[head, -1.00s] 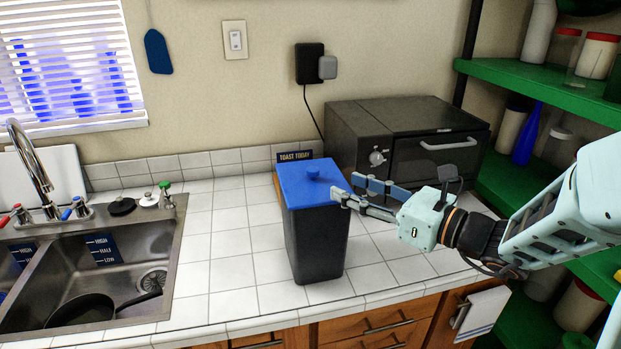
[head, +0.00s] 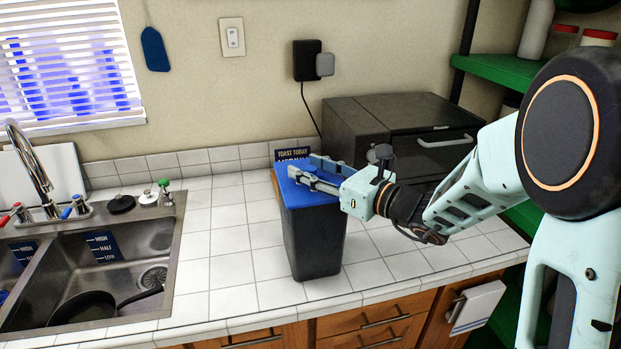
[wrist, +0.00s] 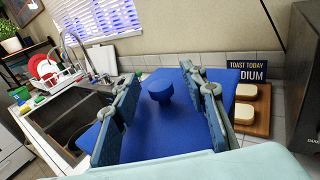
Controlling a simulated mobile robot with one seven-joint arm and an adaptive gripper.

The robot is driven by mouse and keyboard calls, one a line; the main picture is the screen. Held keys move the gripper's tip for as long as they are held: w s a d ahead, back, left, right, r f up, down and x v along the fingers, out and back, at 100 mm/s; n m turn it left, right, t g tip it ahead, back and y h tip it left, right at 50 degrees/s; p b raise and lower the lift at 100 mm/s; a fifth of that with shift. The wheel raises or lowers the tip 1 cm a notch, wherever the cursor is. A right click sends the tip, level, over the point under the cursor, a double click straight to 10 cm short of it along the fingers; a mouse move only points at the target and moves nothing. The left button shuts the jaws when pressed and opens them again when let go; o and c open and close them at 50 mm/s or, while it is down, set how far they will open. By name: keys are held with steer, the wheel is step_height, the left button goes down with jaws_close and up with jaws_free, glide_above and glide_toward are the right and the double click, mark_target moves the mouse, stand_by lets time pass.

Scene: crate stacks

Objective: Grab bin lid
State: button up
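The blue bin lid (head: 296,205) sits on top of the dark bin (head: 313,245), which stands upright on the tiled counter. In the wrist view the lid (wrist: 160,133) fills the middle, with its round blue knob (wrist: 161,89) standing up from it. My gripper (head: 300,169) is over the lid, reaching in from the right. In the wrist view its two fingers (wrist: 162,80) are apart, one on each side of the knob, with gaps to it. In the head view the fingers hide the knob.
A toaster oven (head: 410,135) stands behind, to the right of the bin. The sink (head: 95,265) is on the left. A sign (wrist: 247,71) and a wooden board with bread (wrist: 258,122) are behind the bin. Counter tiles left of the bin are clear.

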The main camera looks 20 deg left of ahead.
jaws_close()
steer(key=shift+r, duration=0.1)
stand_by(0.3)
